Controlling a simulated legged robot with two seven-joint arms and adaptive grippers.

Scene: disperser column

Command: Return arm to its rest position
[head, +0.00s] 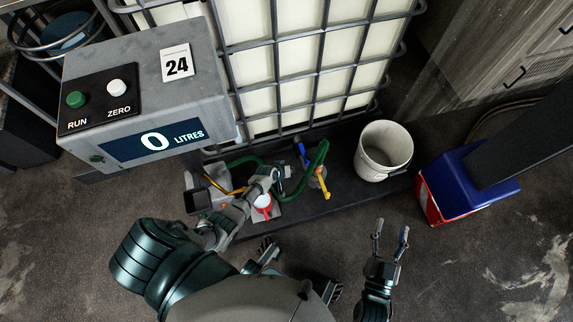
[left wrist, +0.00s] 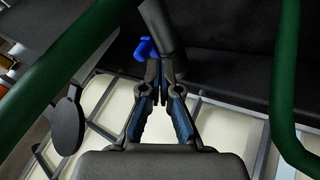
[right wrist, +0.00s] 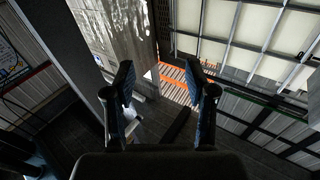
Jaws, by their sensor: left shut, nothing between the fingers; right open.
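My left arm reaches in over the dark ledge, with its gripper (head: 277,177) beside the green hose (head: 318,158). In the left wrist view the fingertips of this gripper (left wrist: 160,78) are together, just below a grey pipe end (left wrist: 160,25) and a blue handle (left wrist: 146,48). Whether they touch the pipe cannot be told. Loops of green hose pass on both sides of it. My right gripper (head: 390,238) is raised over the floor, open and empty, clear of the ledge. The right wrist view also shows the gripper (right wrist: 165,85) with spread fingers and nothing between them.
A grey dispenser box (head: 150,85) reads 0 LITRES, with green and white buttons. A caged white tank (head: 300,70) stands behind. A yellow-handled valve (head: 322,185), a red-and-white part (head: 263,203) and a white bucket (head: 383,150) are on the ledge. A blue-and-red box (head: 465,185) stands right.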

